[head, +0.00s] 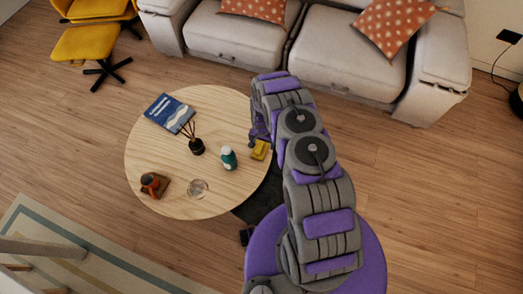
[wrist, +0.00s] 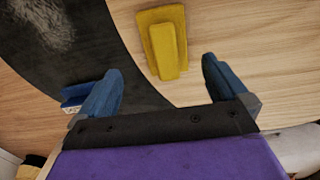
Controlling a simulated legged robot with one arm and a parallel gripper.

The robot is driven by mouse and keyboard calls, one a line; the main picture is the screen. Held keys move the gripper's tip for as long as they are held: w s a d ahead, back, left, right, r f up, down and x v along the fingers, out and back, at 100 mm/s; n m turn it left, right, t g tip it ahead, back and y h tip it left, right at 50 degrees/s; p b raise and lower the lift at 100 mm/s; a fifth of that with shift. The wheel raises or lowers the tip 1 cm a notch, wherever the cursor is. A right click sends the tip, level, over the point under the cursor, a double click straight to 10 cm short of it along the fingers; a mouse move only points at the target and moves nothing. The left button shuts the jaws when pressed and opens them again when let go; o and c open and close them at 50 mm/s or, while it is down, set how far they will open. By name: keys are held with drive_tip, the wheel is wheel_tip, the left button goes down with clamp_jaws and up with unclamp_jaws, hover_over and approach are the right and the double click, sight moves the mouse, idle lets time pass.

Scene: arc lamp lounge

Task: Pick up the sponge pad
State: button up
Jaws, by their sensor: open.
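The sponge pad is a yellow block with a raised strip, lying on the round wooden table (head: 160,110) near its right edge. It shows in the head view (head: 260,150) and in the wrist view (wrist: 160,42). My gripper (wrist: 160,82) is open, with its two blue fingers apart and nothing between them. In the wrist view the sponge pad lies beyond the fingertips, roughly centred between them. In the head view my gripper (head: 257,138) is by the table's right edge close to the sponge pad, mostly hidden by my arm.
The table also holds a green-and-white bottle (head: 229,158), a reed diffuser (head: 197,146), a blue book (head: 169,113), a glass dish (head: 198,188) and an orange cup (head: 150,182). A grey sofa (head: 235,38) stands behind. Wooden floor is clear at right.

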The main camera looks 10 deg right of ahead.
sight(260, 146)
drive_tip(key=shift+a+f, duration=0.15)
drive_tip(key=shift+f, duration=0.55)
drive_tip(key=shift+a+f, duration=0.45)
drive_tip(key=shift+a+f+b, duration=0.15)
drive_tip(key=shift+f+b, duration=0.2)
drive_tip(key=shift+b, duration=0.05)
drive_tip(key=f, duration=0.1)
drive_tip(key=f+b, duration=0.1)
drive_tip(key=f, duration=0.1)
drive_tip(key=shift+d+f, duration=0.45)
drive_tip(key=shift+f, duration=0.1)
drive_tip(key=shift+a, duration=0.4)
drive_tip(key=c, duration=0.5)
drive_tip(key=shift+d, duration=0.25)
drive_tip(key=c, duration=0.7)
drive_tip(key=shift+o, duration=0.2)
drive_tip(key=shift+a+r, duration=0.15)
